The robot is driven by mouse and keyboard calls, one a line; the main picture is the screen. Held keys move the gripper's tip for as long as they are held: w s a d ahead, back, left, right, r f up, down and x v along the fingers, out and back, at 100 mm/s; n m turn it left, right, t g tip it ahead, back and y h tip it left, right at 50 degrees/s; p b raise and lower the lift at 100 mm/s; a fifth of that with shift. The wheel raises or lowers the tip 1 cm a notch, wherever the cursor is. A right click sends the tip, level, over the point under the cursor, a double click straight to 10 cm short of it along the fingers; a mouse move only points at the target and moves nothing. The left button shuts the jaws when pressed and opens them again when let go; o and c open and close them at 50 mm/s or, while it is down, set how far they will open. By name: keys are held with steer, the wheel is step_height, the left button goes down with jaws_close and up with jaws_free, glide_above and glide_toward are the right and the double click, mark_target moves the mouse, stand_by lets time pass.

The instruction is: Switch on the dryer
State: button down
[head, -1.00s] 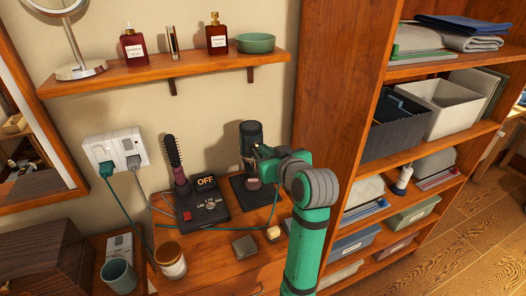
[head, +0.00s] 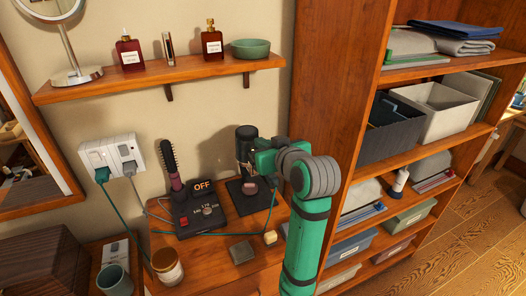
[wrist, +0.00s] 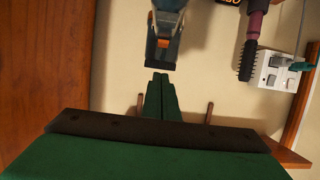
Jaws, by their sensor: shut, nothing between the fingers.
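The dryer (head: 246,134) is a dark, upright appliance in a black stand (head: 244,205) on the wooden counter. In the wrist view its dark grey body (wrist: 167,22) is at the top centre, with a small orange part (wrist: 163,43) near its black end. My gripper (head: 258,158) is beside the dryer in the head view and partly hides it. In the wrist view the green fingers (wrist: 160,77) are together and empty. Their tips point at the dryer's black end, with a small gap in the picture; contact cannot be told.
A hot brush (head: 172,165) stands left of the dryer on a base (head: 200,216) whose display reads OFF. Cords run to a wall outlet (head: 112,155). A wooden shelf (head: 150,78) is above, and a tall shelf unit (head: 335,90) is on the right.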

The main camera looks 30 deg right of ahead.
steer(key=f+v, duration=0.1)
steer(key=v, duration=0.9)
steer(key=shift+s, duration=0.4)
